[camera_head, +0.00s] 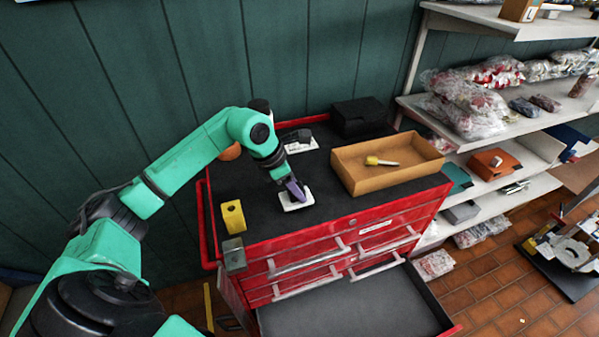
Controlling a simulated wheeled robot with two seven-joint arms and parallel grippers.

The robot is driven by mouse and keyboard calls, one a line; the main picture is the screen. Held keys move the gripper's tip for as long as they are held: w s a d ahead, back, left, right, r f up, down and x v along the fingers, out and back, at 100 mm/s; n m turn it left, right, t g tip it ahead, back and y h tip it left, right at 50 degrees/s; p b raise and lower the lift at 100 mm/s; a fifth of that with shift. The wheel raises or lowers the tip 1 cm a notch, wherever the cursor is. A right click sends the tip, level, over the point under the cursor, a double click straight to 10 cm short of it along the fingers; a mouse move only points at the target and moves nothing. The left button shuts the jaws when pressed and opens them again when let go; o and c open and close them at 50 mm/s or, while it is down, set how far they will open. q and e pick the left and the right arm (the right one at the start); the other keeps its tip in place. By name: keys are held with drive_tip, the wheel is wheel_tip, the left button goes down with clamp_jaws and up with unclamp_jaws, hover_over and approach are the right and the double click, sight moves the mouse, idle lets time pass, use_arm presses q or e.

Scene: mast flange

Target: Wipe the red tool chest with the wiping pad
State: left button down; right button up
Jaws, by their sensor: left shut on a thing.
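The red tool chest (290,246) stands in the middle of the view with a dark top, and a lower drawer is pulled open. My left gripper (295,190) points down over the middle of the top and is shut on the wiping pad (297,202). The pad is a small white block at the chest's top surface; I cannot tell whether it presses on it. The gripper hides part of the pad. My right gripper does not show.
On the chest top are an open cardboard box (407,179) with a yellow-handled tool (380,162), a black box (358,117), a yellow block (233,216), an orange round thing (230,152) and a white item (301,145). Loaded shelves (500,125) stand at right.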

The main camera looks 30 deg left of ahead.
use_arm(q)
drive_tip(key=shift+w+a+r+p, duration=0.1)
drive_tip(key=shift+a+r+p, duration=0.1)
drive_tip(key=shift+r, duration=0.2)
drive_tip(key=shift+w+a+r+p, duration=0.1)
drive_tip(key=shift+r+p, duration=0.05)
drive_tip(key=shift+r, duration=0.2)
drive_tip(key=r, duration=0.1)
drive_tip(key=r+p, duration=0.1)
drive_tip(key=r, duration=0.1)
drive_tip(key=shift+s+d+r+p, duration=0.1)
drive_tip(key=shift+s+d+p, duration=0.1)
drive_tip(key=shift+p, duration=0.1)
drive_tip(key=shift+r, duration=0.35)
drive_tip(key=shift+w, duration=0.1)
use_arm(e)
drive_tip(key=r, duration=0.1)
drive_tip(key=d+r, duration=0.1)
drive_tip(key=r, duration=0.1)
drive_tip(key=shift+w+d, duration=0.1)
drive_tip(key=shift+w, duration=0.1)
